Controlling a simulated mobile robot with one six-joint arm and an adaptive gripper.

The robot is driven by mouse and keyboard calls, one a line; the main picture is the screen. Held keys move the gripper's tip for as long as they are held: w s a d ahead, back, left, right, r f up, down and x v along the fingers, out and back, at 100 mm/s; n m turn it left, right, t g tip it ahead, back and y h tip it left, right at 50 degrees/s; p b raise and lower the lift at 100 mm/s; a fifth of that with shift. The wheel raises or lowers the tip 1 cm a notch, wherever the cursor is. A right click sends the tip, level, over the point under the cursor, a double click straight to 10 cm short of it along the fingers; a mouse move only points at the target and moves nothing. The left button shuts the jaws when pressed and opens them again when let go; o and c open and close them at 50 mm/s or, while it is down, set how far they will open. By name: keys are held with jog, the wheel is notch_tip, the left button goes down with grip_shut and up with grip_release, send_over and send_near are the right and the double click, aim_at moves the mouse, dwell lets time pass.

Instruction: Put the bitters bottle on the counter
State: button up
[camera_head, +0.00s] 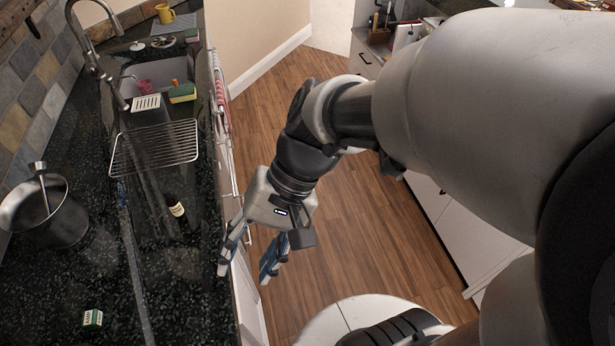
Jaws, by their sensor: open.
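A small dark bottle with a pale label (176,207), which looks like the bitters bottle, is on the dark speckled counter (185,285), near its right edge below the wire rack. It seems to lean or lie in this steep view; I cannot tell which. My gripper (249,270) is open and empty, with its fingers pointing down at the counter's right edge. It is to the right of and lower in the picture than the bottle, and apart from it.
A metal pot (55,222) stands at the left by the tiled wall. A small green box (92,318) lies at the front. A wire rack (155,147), sink (160,77), faucet (90,50), sponge (182,93) and yellow mug (165,13) are farther back. The counter around the bottle is clear.

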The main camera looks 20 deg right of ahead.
jog(key=d+r+n+t+h, duration=0.2)
jog(key=d+t+h, duration=0.1)
jog(key=d, duration=0.3)
jog(key=s+d+r+n+t+h, duration=0.1)
jog(key=d+r+n+t+h, duration=0.1)
jog(key=d, duration=0.4)
jog(key=shift+s+r+t+h, duration=0.2)
jog(key=shift+r+t+h, duration=0.3)
jog(key=shift+t+h, duration=0.25)
